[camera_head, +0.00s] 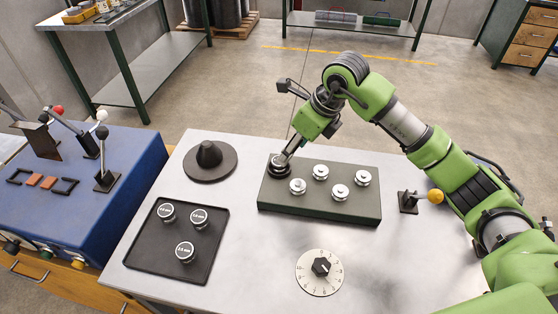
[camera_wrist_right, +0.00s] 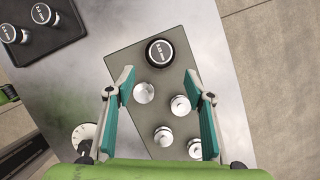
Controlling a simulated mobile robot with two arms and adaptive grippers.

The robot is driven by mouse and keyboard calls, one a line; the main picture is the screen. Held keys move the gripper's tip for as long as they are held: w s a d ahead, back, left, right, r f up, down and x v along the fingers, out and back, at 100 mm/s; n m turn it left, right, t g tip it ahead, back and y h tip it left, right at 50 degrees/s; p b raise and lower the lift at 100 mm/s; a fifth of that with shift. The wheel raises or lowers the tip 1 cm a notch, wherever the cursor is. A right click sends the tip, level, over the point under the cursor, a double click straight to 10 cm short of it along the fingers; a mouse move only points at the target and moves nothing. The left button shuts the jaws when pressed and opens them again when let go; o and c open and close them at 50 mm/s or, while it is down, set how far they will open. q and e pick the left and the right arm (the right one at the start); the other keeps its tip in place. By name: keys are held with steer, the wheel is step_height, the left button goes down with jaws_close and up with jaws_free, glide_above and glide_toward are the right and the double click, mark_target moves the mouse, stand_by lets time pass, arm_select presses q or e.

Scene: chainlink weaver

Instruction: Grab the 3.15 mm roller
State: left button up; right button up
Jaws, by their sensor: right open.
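A dark-rimmed roller with a white-lettered top sits at the far left corner of the green-grey block (camera_head: 330,208); in the right wrist view the roller (camera_wrist_right: 159,52) has a label that seems to read 3.15 mm. In the head view this roller (camera_head: 278,168) is partly covered by my right gripper (camera_head: 287,153). In the right wrist view my right gripper (camera_wrist_right: 160,74) is open and empty, its fingers apart, with the roller just beyond the fingertips. My left gripper is not in view.
Several silver knobs stand on the block, one being a front-left knob (camera_head: 297,187). A black tray (camera_head: 155,245) holds three labelled rollers. The table front right is clear.

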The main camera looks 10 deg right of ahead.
mark_target(279, 165)
steer(key=shift+x, duration=1.05)
steer(key=shift+w+a+f+p, duration=0.35)
steer(key=shift+w+a+p, duration=0.1)
steer(key=shift+p, duration=0.25)
steer(key=p+x, duration=0.1)
steer(key=x, duration=0.2)
steer(key=shift+w+a+f+p, duration=0.1)
steer(key=shift+w+a+p, duration=0.15)
steer(key=shift+w+p, duration=0.1)
steer(key=shift+f, duration=0.4)
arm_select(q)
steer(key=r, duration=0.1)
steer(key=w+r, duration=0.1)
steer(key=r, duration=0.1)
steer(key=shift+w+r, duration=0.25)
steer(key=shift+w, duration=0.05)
arm_select(e)
steer(key=shift+w+r, duration=0.1)
jaws_close()
